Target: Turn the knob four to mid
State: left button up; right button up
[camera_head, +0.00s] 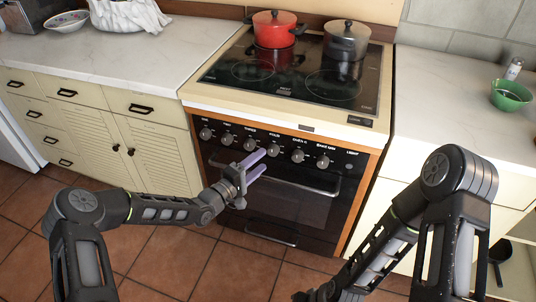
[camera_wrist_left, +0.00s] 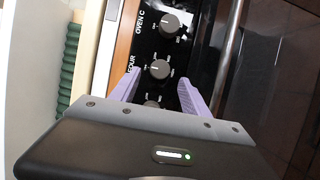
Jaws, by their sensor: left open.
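Knob four (camera_head: 273,150) is a grey round knob in the row on the stove's dark front panel. It also shows in the left wrist view (camera_wrist_left: 160,68), beside the label "FOUR", with a white pointer mark on its face. My left gripper (camera_head: 260,163) is open and empty, its purple fingers pointing at the panel just below this knob. In the left wrist view the fingertips (camera_wrist_left: 160,82) lie either side of the line to knob four. I cannot tell whether they touch it. My right gripper is out of view; only my right arm shows.
Other knobs stand close on both sides, including the oven temperature knob (camera_head: 297,156). The oven door handle (camera_head: 290,182) runs below the panel. A red pot (camera_head: 274,29) and a grey pot (camera_head: 347,40) stand on the hob. A green bowl (camera_head: 511,95) is on the right counter.

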aim_at(271, 153)
pick_arm(q)
jog(key=shift+x, duration=2.3)
jog(key=shift+c, duration=0.2)
grip_shut()
